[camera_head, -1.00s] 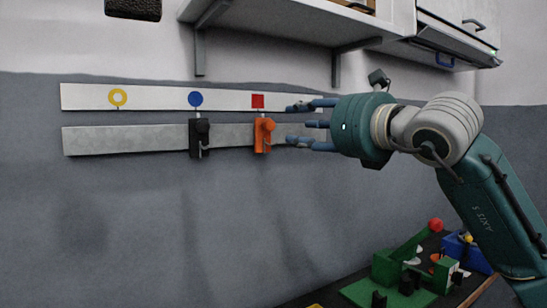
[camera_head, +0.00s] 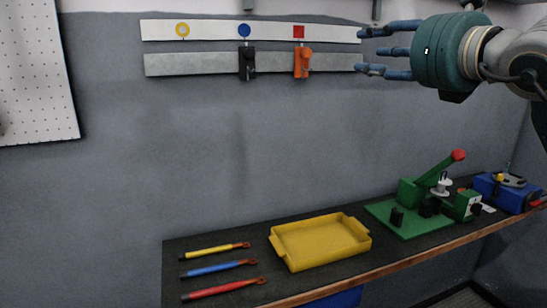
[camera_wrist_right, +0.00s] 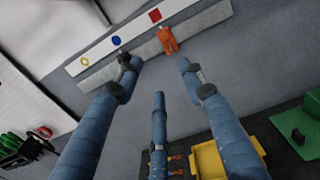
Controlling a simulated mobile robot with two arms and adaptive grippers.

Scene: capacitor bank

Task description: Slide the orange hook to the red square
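The orange hook (camera_head: 302,63) sits on the grey rail (camera_head: 195,64) on the wall, directly below the red square (camera_head: 299,31) on the white strip above. It also shows in the right wrist view (camera_wrist_right: 168,40). A black hook (camera_head: 247,63) sits on the same rail below the blue circle (camera_head: 245,31). A yellow ring (camera_head: 183,30) marks the strip further left, with no hook below it. My right gripper (camera_head: 366,52) is to the right of the orange hook, fingers spread, open and empty, apart from the hook. My left gripper is not in view.
Below, a dark bench (camera_head: 240,282) holds a yellow tray (camera_head: 320,242), several coloured tools and a green fixture (camera_head: 408,218) with a red-knobbed lever. A white pegboard (camera_head: 35,75) hangs at left. The wall between rail and bench is clear.

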